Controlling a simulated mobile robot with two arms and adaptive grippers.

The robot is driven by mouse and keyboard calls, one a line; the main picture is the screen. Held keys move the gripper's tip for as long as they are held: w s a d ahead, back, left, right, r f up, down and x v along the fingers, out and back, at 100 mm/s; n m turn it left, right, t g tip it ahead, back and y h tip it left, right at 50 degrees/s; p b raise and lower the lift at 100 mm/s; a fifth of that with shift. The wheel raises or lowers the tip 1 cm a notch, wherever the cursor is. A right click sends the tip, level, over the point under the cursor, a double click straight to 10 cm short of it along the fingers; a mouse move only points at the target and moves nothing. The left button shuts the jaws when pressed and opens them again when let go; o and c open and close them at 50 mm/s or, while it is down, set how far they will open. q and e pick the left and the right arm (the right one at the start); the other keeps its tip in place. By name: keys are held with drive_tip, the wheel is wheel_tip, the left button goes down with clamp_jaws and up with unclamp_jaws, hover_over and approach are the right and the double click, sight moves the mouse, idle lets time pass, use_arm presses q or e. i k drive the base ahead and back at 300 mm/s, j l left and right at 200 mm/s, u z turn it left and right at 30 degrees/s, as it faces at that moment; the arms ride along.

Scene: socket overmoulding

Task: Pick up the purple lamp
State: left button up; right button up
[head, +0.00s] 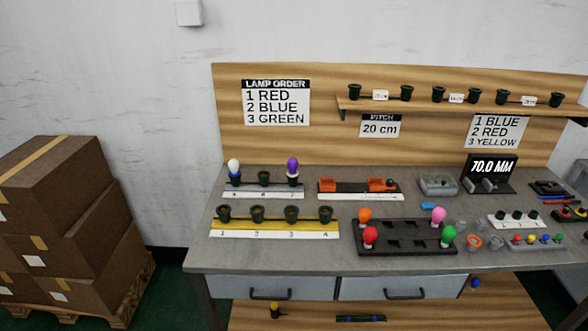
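The purple lamp (292,167) stands upright in the right-hand socket of the small grey rack at the back left of the workbench (350,263). Neither of my grippers shows in the head view.
A yellow rack (275,230) with several dark sockets lies in front. A dark tray (400,247) to the right holds red, orange, pink and green lamps. An orange fixture (357,186) sits right of the purple lamp. Cardboard boxes (55,210) stand left of the bench.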

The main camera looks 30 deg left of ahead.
sight(292, 164)
drive_tip(key=i+l+u, duration=0.1)
drive_tip(key=i+u, duration=0.2)
drive_tip(key=i+l+u, duration=0.25)
drive_tip(key=i, duration=0.2)
drive_tip(key=i+l+u, duration=0.3)
drive_tip(key=i+j, duration=0.1)
